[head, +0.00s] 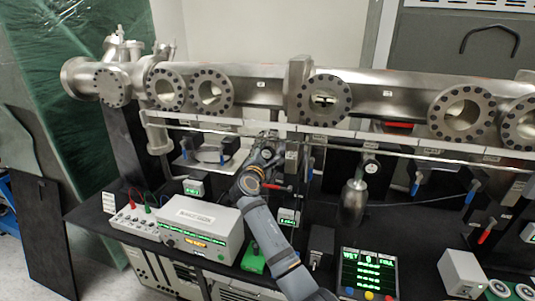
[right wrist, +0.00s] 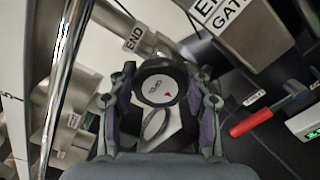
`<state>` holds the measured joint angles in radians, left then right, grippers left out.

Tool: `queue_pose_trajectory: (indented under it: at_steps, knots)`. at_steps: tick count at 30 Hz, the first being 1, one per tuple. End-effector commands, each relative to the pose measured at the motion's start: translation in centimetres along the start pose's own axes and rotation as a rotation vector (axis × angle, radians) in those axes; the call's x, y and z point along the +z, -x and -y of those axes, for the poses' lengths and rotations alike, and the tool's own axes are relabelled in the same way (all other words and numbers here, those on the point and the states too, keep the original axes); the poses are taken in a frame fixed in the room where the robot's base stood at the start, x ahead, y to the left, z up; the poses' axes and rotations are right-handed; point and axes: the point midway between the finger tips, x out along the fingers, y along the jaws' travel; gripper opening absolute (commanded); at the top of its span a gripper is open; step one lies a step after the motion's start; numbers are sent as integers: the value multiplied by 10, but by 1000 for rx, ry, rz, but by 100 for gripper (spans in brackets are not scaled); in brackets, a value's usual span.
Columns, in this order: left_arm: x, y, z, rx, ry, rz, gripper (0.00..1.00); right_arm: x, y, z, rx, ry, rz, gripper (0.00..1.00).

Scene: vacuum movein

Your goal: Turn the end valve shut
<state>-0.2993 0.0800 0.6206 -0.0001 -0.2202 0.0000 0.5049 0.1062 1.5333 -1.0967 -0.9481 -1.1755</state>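The end valve's round black knob (right wrist: 161,86) shows in the right wrist view, with a pale face bearing small lettering and a red mark. A tag reading END (right wrist: 134,38) is just up and left of it. My right gripper (right wrist: 160,82) has one finger on each side of the knob, and both fingertips appear to touch its rim. In the head view my right gripper (head: 268,148) reaches up to just below the steel beam pipe, and it hides the knob there. My left gripper is not in view.
The flanged steel pipe (head: 263,92) runs across above the bench. A red-handled lever (right wrist: 252,122) is close to the right of my gripper. A box tagged END GATE (right wrist: 235,22) is above it. A controller box (head: 200,228) stands left of my forearm.

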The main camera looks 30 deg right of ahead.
Motion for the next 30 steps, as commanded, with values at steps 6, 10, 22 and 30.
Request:
queue_pose_trajectory:
  at_steps: [6, 10, 22, 30]
  knots:
    - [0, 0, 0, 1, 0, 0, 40, 0, 0, 1, -1, -1, 0, 18]
    - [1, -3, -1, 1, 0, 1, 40, -1, 0, 2, -1, -19, 0, 18]
    - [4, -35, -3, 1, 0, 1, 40, -3, 0, 6, -1, -263, 0, 18]
    - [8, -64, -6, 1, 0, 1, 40, -4, 0, 7, -1, -518, 1, 18]
